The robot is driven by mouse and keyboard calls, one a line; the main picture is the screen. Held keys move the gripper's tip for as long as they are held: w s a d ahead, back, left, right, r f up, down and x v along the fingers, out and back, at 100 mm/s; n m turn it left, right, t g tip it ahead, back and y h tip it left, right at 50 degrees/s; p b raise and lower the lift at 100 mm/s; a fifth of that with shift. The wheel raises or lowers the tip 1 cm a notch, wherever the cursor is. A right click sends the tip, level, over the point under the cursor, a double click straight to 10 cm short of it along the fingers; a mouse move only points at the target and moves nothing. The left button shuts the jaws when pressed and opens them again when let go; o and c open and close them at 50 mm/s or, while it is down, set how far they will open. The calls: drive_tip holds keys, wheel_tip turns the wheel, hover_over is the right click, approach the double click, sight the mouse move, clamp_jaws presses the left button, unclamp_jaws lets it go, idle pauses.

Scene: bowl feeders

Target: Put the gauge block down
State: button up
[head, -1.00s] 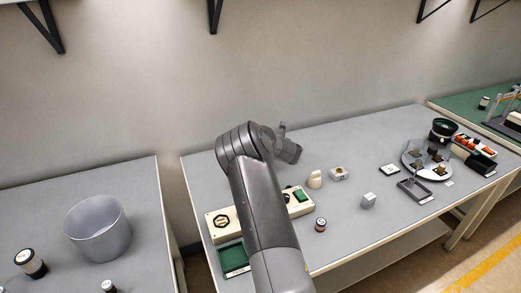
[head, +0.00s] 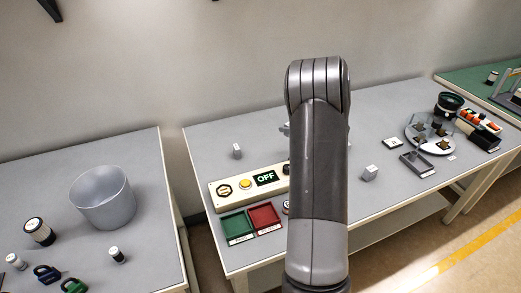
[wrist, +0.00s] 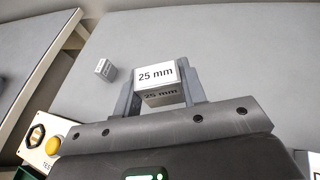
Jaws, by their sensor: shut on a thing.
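The gauge block (wrist: 158,76), a pale block marked "25 mm", is between the two grey fingers of my gripper (wrist: 161,84) in the wrist view. The fingers are shut on its sides, and its labelled faces show. Grey table top (wrist: 235,45) lies beyond it; I cannot tell whether the block touches the table. In the head view my own arm hides the block and nearly all of the gripper.
A small pale block (head: 237,151) stands left of my arm; it also shows in the wrist view (wrist: 105,69). A test panel (head: 222,196) reading OFF and green (head: 236,226) and red (head: 264,217) trays lie nearer. A cube (head: 370,174) stands right of my arm.

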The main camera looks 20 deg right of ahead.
drive_tip(key=shift+s+a+r, duration=0.1)
drive_tip(key=shift+s+a, duration=0.2)
drive_tip(key=shift+a, duration=0.1)
hover_over(260, 150)
drive_tip(key=shift+n+y, duration=0.3)
wheel_tip(260, 150, down, 7)
drive_tip(key=shift+d+r, duration=0.1)
drive_tip(key=shift+f, duration=2.05)
drive_tip(key=shift+f, duration=0.15)
drive_tip(key=o, duration=1.1)
drive_tip(key=shift+c, duration=0.2)
